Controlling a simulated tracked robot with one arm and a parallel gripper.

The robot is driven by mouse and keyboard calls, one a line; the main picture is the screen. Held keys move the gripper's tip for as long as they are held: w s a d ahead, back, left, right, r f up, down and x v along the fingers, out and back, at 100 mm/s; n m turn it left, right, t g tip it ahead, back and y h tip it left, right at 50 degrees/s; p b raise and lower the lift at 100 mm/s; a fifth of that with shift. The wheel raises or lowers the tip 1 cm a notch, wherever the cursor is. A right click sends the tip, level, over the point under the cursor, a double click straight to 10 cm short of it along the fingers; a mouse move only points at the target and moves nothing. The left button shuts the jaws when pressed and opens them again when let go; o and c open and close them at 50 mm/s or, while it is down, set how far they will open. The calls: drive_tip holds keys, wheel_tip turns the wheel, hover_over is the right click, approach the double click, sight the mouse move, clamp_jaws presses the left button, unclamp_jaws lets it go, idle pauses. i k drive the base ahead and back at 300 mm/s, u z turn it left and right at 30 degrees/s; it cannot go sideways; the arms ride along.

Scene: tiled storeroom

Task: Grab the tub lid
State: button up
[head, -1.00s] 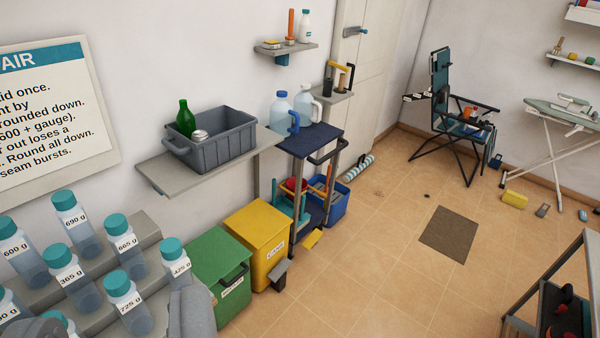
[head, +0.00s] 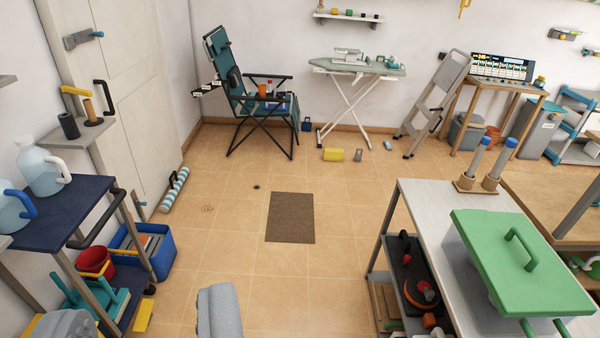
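The tub lid (head: 500,262) is green, flat and rectangular with a raised bar handle (head: 521,248). It lies on a grey translucent tub (head: 468,262), which stands on the white-topped table (head: 420,205) at the lower right. Part of the lid's near side meets the lower right of the view. My gripper (head: 142,312) shows at the bottom left as two grey fingers set well apart, with nothing seen held between them. It is open, far to the left of the lid and apart from it.
Two blue-capped tubes in wooden holders (head: 478,184) stand on the table behind the tub. A shelf below carries dark and orange items. A trolley (head: 70,205) with jugs stands at left. Open tiled floor with a brown mat (head: 291,217) lies between.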

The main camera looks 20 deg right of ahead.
sight(522, 275)
drive_tip(key=z, duration=0.7)
drive_tip(key=i, duration=1.35)
drive_tip(key=z, duration=0.5)
